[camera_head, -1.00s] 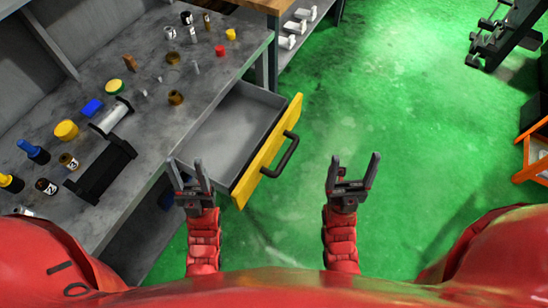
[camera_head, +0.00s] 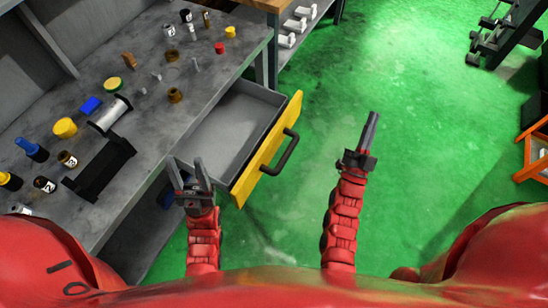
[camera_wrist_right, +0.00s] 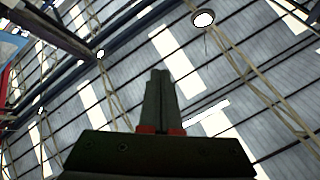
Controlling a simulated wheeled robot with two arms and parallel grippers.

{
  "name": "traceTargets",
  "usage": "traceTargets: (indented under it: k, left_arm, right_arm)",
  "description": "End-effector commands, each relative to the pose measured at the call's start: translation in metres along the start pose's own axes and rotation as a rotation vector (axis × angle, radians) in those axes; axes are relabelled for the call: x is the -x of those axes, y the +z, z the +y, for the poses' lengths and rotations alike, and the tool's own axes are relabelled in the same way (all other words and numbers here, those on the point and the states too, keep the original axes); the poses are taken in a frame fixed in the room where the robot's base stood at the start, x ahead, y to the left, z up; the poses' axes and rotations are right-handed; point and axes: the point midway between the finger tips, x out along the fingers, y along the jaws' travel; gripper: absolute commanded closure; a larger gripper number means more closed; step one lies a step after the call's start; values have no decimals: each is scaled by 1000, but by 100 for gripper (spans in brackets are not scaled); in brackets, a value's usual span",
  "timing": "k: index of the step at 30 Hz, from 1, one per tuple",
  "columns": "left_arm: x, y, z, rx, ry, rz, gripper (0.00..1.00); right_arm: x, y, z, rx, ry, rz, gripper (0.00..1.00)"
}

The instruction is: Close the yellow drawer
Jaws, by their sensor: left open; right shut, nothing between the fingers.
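The yellow drawer (camera_head: 266,152) is pulled out from under the grey workbench, with its grey inside empty. Its dark handle (camera_head: 281,154) is on the yellow front, facing right. My left gripper (camera_head: 189,168) is open, at the near left corner of the drawer and not holding anything. My right gripper (camera_head: 371,122) is shut and empty over the green floor, right of the drawer and apart from the handle.
A dark machine (camera_head: 505,30) and an orange-framed rack (camera_head: 533,150) stand at the right. The green floor between is clear.

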Motion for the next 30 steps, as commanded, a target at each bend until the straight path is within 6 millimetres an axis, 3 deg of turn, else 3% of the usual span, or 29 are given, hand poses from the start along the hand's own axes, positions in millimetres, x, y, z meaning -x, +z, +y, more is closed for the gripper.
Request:
traceTargets:
  k: [1,3,6,9,12,16,20,24,30]
  left_arm:
    - [4,1,0,0,0,0,50]
    - [6,1,0,0,0,0,50]
    - [9,2,0,0,0,0,50]
    - [12,2,1,0,0,0,50]
    - [15,2,1,0,0,0,50]
    - [19,3,1,0,0,0,50]
    - [23,4,1,0,0,0,50]
    - [26,4,1,0,0,0,50]
    - [29,5,1,0,0,0,50]
  right_arm:
    - [-1,25,29,-65,101,-85,100]
    - [5,64,63,-180,244,-214,100]
    - [25,117,102,-367,453,-380,100]
    - [53,166,123,-575,660,-528,100]
    - [84,207,126,-798,859,-660,100]
    - [121,246,104,-1092,1098,-828,100]
    - [150,264,60,-1374,1316,-1007,100]
    - [166,257,5,-1612,1502,-1210,100]
    - [175,231,-42,-1766,1646,-1422,100]
